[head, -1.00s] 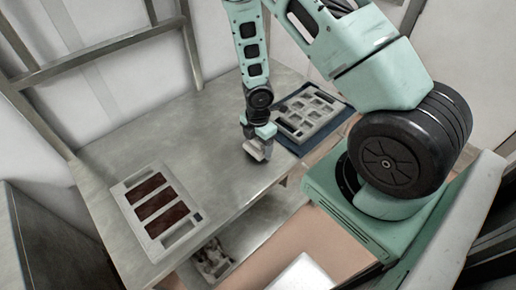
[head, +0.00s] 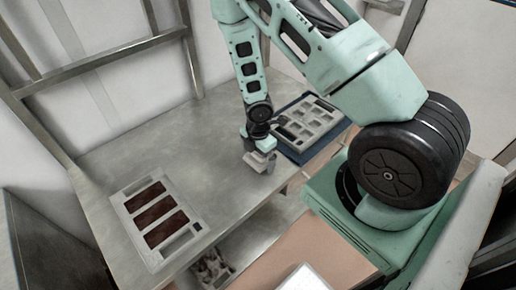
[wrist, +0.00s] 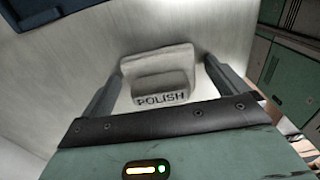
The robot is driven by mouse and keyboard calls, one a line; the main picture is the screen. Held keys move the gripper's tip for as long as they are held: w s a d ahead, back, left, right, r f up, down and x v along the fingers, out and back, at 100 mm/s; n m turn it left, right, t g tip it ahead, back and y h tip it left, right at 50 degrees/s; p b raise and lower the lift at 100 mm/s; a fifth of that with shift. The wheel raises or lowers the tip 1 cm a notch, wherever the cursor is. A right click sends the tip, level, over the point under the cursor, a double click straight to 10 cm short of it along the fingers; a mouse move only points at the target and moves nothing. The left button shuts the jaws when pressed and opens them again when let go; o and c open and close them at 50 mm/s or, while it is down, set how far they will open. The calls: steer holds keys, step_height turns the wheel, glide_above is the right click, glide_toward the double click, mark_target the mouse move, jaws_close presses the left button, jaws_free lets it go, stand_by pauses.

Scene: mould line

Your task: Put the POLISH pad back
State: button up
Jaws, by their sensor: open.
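The POLISH pad (wrist: 158,72) is a pale grey block with a raised step marked POLISH. In the wrist view it lies on the metal bench between the tips of my gripper (wrist: 164,76), whose two dark fingers are apart. A gap shows on the right side; I cannot tell whether the left finger touches it. In the head view my gripper (head: 259,155) is low over the bench near its front edge, largely hiding the pad. A grey tray (head: 331,123) with several compartments lies on a dark blue mat (head: 298,157) just right of my gripper.
A pale frame (head: 127,222) with dark red panels lies at the left of the metal bench (head: 205,140). The bench between it and my gripper is clear. Metal posts (head: 190,50) rise at the back. A lower shelf with small items (head: 212,268) shows under the front edge.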

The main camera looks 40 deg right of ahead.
step_height(320, 180, up, 11)
steer(key=p, duration=0.3)
steer(key=shift+r+p, duration=0.2)
steer(key=shift+p, duration=0.2)
steer(key=s+a+r+m+h, duration=0.15)
steer(key=a+r+m, duration=0.35)
steer(key=a+r, duration=0.65)
steer(key=s+a+r+m+y, duration=0.1)
steer(key=s+a+r+m, duration=0.2)
steer(key=s+a+r, duration=0.2)
steer(key=s+a+r+m+y, duration=0.1)
steer(key=s+a+r+m, duration=0.1)
steer(key=s+a+r, duration=0.4)
steer(key=s+r, duration=0.1)
steer(key=s, duration=0.4)
steer(key=shift+s+a+r+m, duration=0.15)
steer(key=shift+a+r+m, duration=0.05)
steer(key=shift+m, duration=0.2)
step_height(320, 180, down, 15)
steer(key=b, duration=1.4)
steer(key=shift+b, duration=0.3)
steer(key=shift+r, duration=0.1)
